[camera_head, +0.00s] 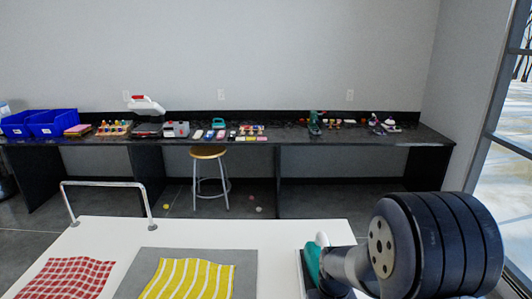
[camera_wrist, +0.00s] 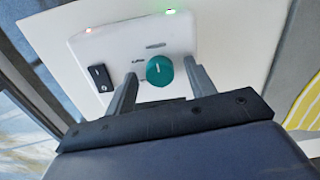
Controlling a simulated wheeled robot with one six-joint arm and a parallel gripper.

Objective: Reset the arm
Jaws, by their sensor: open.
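My gripper (camera_wrist: 160,72) shows in the wrist view with its two fingers apart. A round teal knob (camera_wrist: 160,70) shows between the fingertips, with a gap on each side. The knob sits on a white device (camera_wrist: 115,50) with a black rocker switch (camera_wrist: 100,77), a red light and a green light. I cannot tell how far the fingertips are from the device face. In the head view my dark arm fills the lower right over the white table, and my gripper's fingers cannot be made out there.
The white table (camera_head: 290,236) bears a yellow striped cloth (camera_head: 190,279) on a grey mat (camera_head: 246,262) and a red checked cloth (camera_head: 65,276). A metal rail (camera_head: 103,184) stands at its left. Behind are a stool (camera_head: 208,153), a dark bench (camera_head: 350,137) with several items, and blue bins (camera_head: 52,123).

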